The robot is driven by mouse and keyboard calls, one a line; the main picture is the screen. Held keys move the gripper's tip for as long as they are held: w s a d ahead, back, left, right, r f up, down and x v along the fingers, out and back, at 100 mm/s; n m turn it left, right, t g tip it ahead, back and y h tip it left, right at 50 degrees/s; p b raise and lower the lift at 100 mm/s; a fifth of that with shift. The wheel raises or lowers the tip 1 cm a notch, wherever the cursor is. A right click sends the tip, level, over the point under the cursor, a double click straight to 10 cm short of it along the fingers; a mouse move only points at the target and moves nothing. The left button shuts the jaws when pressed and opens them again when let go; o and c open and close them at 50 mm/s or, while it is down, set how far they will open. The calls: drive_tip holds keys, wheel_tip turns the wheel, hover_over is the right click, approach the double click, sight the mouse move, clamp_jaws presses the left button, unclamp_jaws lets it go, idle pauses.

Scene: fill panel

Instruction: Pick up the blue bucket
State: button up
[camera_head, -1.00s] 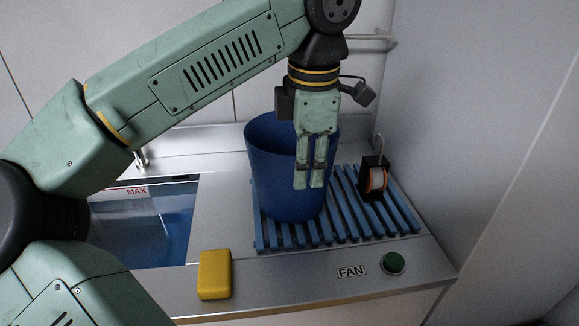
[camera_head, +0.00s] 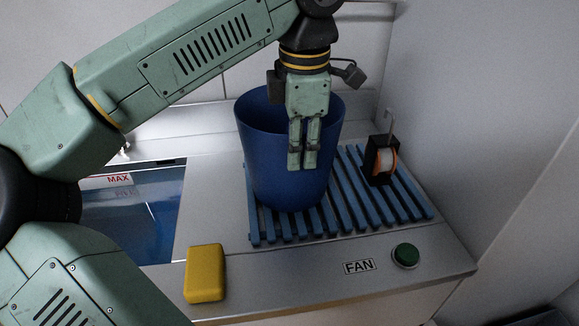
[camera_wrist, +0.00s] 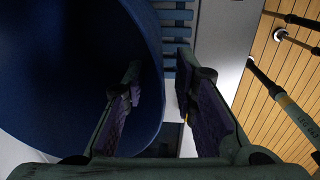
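The blue bucket (camera_head: 268,165) stands upright on a blue slatted rack (camera_head: 385,208) on the counter. My gripper (camera_head: 304,165) points down at the bucket's right front side, and its fingers overlap the bucket wall in the head view. In the wrist view the bucket (camera_wrist: 60,70) fills the left side. My gripper's fingers (camera_wrist: 166,95) are apart there, with a gap between them. The left finger overlaps the bucket and the right finger is outside its outline, with the rim's edge showing between them. I cannot tell whether either finger touches the bucket.
A basin of water (camera_head: 135,215) marked MAX lies left of the rack. A yellow block (camera_head: 205,273) sits at the counter's front. A black and orange device (camera_head: 381,160) stands on the rack's right, near the wall. A green button (camera_head: 405,255) is beside a FAN label (camera_head: 359,266).

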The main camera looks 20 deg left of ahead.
sight(300, 174)
drive_tip(key=f+b, duration=0.2)
drive_tip(key=f, duration=0.1)
drive_tip(key=f+b, duration=0.1)
drive_tip(key=f, duration=0.1)
drive_tip(key=shift+w+a+f+b, duration=0.1)
drive_tip(key=shift+w+f+b, duration=0.1)
drive_tip(key=shift+w+b, duration=0.2)
drive_tip(key=shift+r, duration=0.1)
drive_tip(key=shift+c, duration=0.5)
clamp_jaws()
